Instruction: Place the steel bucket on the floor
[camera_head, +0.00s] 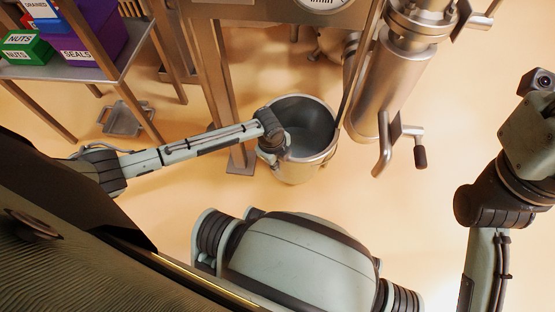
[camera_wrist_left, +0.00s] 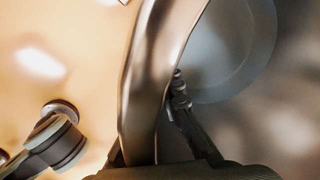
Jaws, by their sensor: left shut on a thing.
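The steel bucket (camera_head: 312,168) is upright and looks empty, in the middle of the head view. My left gripper (camera_head: 272,146) is at the left side of its rim, its fingers largely hidden by the wrist. In the left wrist view, the bucket's curved metal rim (camera_wrist_left: 148,75) runs between the fingers of the left gripper (camera_wrist_left: 160,150), and the gripper is shut on it. One finger is on the inner side of the bucket. I cannot tell whether the bucket's base touches the tan floor (camera_head: 190,205). My right arm is at the right edge, its gripper out of view.
A steel frame post (camera_head: 215,75) with a foot plate stands just left of the bucket. A steel pipe (camera_head: 390,85) with a crank handle (camera_head: 420,155) is at the right. A shelf (camera_head: 110,65) with bins and a grey pan (camera_head: 125,118) are at left.

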